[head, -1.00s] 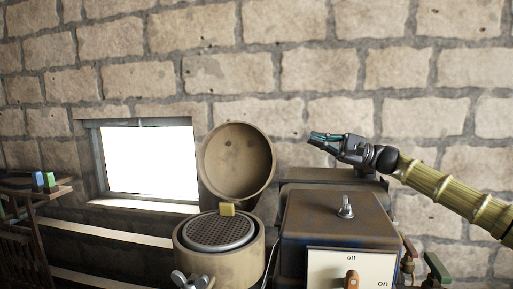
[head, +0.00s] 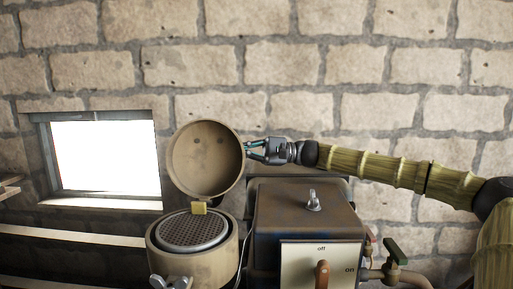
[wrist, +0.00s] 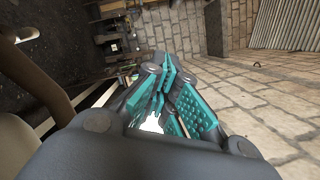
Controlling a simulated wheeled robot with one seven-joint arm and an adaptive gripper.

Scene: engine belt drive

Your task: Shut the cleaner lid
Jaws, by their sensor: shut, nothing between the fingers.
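The cleaner lid (head: 205,158) is a round, tan, hollow cap. It stands raised and tilted back, its inside facing me, above the cleaner body (head: 192,250), a tan cylinder with a dark mesh top. A small yellow block (head: 199,208) sits at the body's rim below the lid. My gripper (head: 250,151) is at the lid's right edge in the head view; whether it touches the lid or is behind it I cannot tell. Its teal fingers also show in the wrist view (wrist: 165,90), close together with nothing between them. A tan curved edge at the wrist view's left may be the lid.
A dark metal box (head: 310,225) with a knob on top and an off/on switch panel (head: 318,265) stands right of the cleaner, below my arm. A stone wall and a bright window (head: 105,158) are behind. Pipes with a green handle (head: 395,250) are at the lower right.

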